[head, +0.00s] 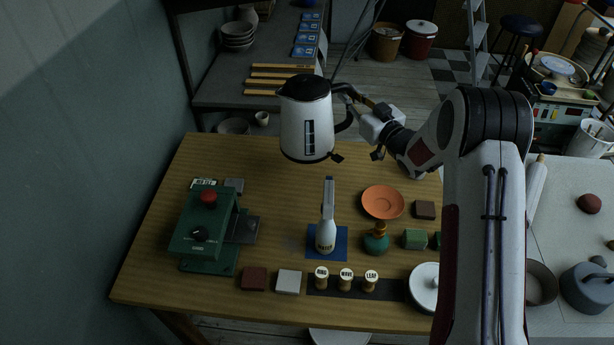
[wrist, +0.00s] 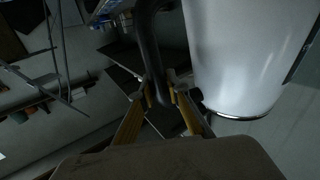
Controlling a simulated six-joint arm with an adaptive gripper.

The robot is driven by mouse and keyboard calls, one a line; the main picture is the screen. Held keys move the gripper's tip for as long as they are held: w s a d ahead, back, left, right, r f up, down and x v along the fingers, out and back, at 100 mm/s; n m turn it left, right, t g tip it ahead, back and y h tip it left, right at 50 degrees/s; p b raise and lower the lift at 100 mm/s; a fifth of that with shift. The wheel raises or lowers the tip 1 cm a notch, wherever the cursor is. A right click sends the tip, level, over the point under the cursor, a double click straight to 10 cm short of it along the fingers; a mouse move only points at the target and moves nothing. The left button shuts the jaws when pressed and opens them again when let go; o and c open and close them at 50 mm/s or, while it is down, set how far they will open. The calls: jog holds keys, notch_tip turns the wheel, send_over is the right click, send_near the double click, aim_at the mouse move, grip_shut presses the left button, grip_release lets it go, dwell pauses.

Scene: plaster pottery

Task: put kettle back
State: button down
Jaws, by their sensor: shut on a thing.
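The kettle (head: 306,125) is white with a black lid and a dark level window. It hangs upright in the air over the back of the wooden table (head: 215,160). My gripper (head: 344,101) comes from the right and is shut on its black handle. In the wrist view the handle (wrist: 150,50) passes between the yellow fingers of my gripper (wrist: 161,100), and the white kettle body (wrist: 235,55) fills the right side. I cannot make out a kettle base for certain.
A green press (head: 205,230) stands on the table's left. Stamps (head: 346,279) line the front. A grey shelf (head: 235,95) lies behind. The table's back left is clear.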

aim_at(350, 125)
jog(key=shift+f, duration=1.45)
jog(key=shift+f, duration=3.05)
jog(key=shift+f, duration=1.8)
jog(key=c, duration=2)
grip_release()
jog(key=shift+f, duration=0.3)
jog(key=shift+o, duration=0.2)
jog(key=shift+r, duration=0.1)
